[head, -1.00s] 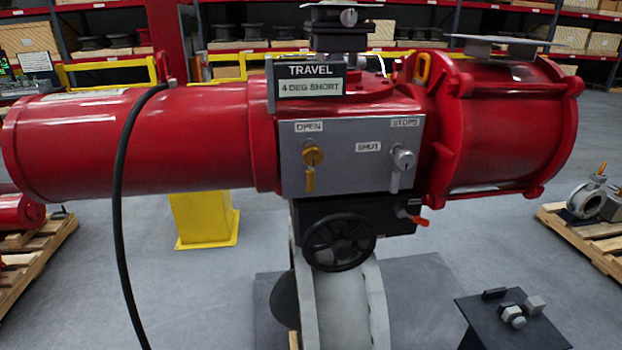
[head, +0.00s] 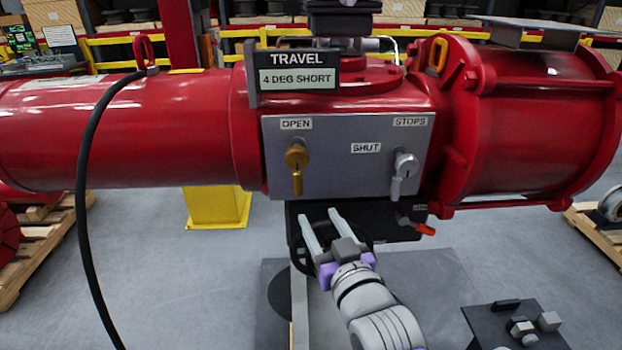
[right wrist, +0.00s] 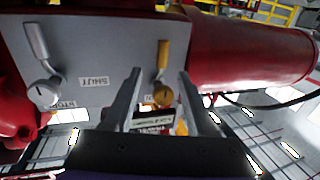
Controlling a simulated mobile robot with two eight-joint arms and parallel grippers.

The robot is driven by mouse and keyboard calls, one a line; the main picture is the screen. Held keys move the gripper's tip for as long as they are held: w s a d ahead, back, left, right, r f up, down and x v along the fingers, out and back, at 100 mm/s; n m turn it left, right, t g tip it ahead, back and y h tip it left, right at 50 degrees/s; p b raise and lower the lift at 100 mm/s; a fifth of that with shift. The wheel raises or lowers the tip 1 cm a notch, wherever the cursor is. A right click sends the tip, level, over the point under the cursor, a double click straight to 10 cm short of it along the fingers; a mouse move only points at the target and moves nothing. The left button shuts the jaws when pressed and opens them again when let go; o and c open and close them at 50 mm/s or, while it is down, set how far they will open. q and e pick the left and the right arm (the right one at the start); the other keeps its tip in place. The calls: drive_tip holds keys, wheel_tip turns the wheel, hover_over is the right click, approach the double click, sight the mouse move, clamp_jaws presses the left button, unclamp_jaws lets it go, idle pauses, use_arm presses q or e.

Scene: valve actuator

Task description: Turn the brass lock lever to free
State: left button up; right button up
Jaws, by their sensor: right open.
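The brass lock lever (head: 297,180) hangs straight down from its round brass knob under the OPEN label, at the left of the grey panel (head: 335,180). My right gripper (head: 321,214) is open and empty, below and slightly right of the lever, with its fingers pointing up toward the panel. In the right wrist view, where the panel appears upside down, the brass lever (right wrist: 163,57) shows between the two spread finger lines, beyond the tips. The fingers look apart from it. My left gripper is not in view.
A silver lever (head: 398,180) hangs under the STOPS label at the panel's right. An orange-tipped handle (head: 424,229) sticks out below it. The black handwheel (head: 355,238) is behind my right gripper. A black hose (head: 83,200) hangs at left. A sign reads 4 DEG SHORT (head: 297,78).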

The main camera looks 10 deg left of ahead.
sight(300, 185)
drive_tip(key=x, duration=1)
drive_tip(key=shift+w+a+r+p, duration=0.1)
drive_tip(key=shift+a+r+p, duration=0.2)
drive_tip(key=shift+a, duration=0.1)
clamp_jaws()
idle(0.9)
